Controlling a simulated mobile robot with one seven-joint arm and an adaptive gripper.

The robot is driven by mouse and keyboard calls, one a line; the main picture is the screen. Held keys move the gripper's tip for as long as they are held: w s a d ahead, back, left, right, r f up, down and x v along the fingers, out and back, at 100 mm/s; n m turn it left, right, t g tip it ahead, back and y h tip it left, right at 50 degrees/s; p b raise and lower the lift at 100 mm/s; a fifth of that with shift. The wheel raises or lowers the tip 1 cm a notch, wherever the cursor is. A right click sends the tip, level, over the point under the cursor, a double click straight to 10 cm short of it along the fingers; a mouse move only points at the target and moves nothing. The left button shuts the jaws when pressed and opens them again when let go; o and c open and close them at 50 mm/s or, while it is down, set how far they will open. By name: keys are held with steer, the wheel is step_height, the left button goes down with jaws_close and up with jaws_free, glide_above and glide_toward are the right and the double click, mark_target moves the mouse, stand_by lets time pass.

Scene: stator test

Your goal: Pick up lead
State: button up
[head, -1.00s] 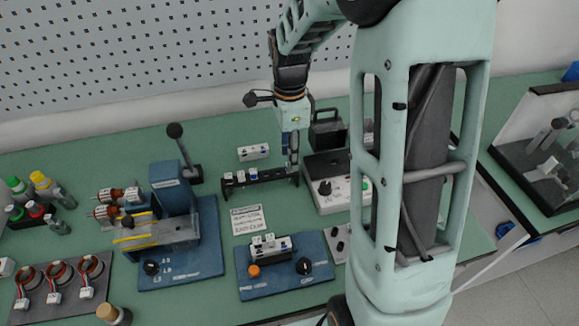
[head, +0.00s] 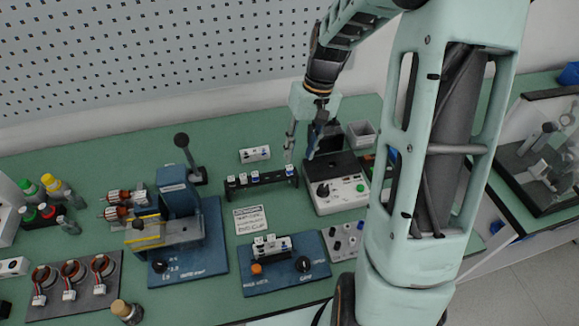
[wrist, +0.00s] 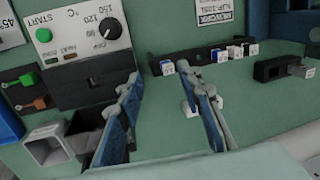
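Nothing in view is plainly marked as the lead. Several small white-and-blue pieces stand in a black rack (head: 262,180) on the green bench, and one (head: 289,170) is at its right end. The rack also shows in the wrist view (wrist: 205,53), with a piece (wrist: 167,67) at its near-left end. My gripper (head: 301,157) is open above and behind the rack's right end. A white block (head: 255,154) lies behind the rack. The right finger partly hides it in the wrist view (wrist: 187,107).
A white control box (head: 340,196) with a dial and green button stands right of the rack. A grey open box (head: 362,134) is behind it. A blue press (head: 178,210) is at left, and a blue test fixture (head: 285,277) is in front. The pegboard wall (head: 150,70) bounds the back.

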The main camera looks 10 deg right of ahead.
mark_target(288, 167)
step_height(288, 167, up, 4)
steer(key=d+n+y+p, duration=0.2)
steer(key=n+p, duration=0.2)
steer(key=n, duration=1.3)
steer(key=shift+t, duration=0.3)
steer(key=shift+w+a+p+x, duration=0.15)
steer(key=shift+p+x, duration=0.25)
steer(key=shift+x, duration=2.25)
steer(key=shift+w+a+p+x, duration=0.15)
steer(key=shift+p+x, duration=0.25)
steer(key=shift+x, duration=2.2)
steer(key=shift+d, duration=0.1)
steer(key=shift+r, duration=0.1)
jaws_close()
